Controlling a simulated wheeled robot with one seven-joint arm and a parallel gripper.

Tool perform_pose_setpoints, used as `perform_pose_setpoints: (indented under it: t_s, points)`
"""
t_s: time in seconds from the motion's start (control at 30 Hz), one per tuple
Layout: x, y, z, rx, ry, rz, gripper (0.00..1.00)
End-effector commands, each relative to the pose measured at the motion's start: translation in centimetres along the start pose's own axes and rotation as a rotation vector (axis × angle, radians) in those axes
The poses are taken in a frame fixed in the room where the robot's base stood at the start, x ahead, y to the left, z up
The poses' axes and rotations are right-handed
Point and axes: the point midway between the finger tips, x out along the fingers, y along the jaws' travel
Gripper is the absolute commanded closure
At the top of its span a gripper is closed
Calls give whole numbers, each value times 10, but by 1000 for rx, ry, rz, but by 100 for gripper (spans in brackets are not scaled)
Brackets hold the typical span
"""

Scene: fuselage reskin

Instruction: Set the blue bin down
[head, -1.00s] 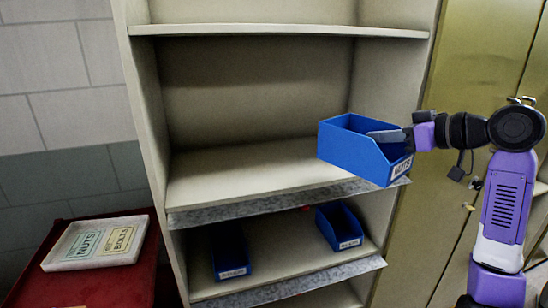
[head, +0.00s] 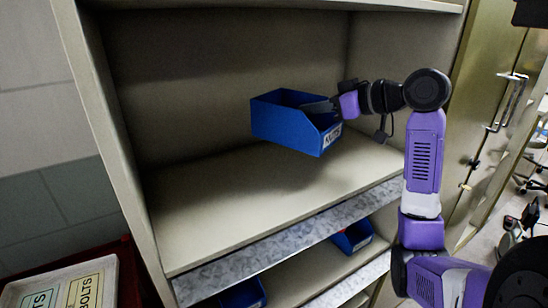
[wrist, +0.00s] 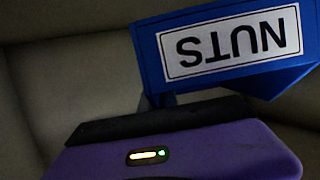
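The blue bin (head: 285,125) with a white label is in the head view, inside the shelf unit and over the middle shelf (head: 240,195). My gripper (head: 327,106) is at its right side and appears shut on its wall. A soft shadow lies on the shelf below the bin, and the bin looks held a little above the board. In the wrist view the bin's label (wrist: 230,45) reads NUTS, upside down. The fingertips are mostly hidden behind the bin and the gripper body.
Two more blue bins, one at left (head: 243,294) and one at right (head: 352,237), stand on the shelf below. A metallic strip (head: 300,238) runs along the middle shelf's front edge. A tray with labels (head: 65,285) is at lower left. The middle shelf is otherwise empty.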

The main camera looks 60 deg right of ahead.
Motion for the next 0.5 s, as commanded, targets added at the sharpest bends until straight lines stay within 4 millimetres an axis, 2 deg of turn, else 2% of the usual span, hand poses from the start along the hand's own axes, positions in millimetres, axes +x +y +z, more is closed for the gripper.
perform_pose_setpoints:
  t_s: [0.23, 0.5]
  points:
    - [13, 0, 37, 7, -3, -1, 100]
    - [22, 0, 62, 5, -1, 0, 100]
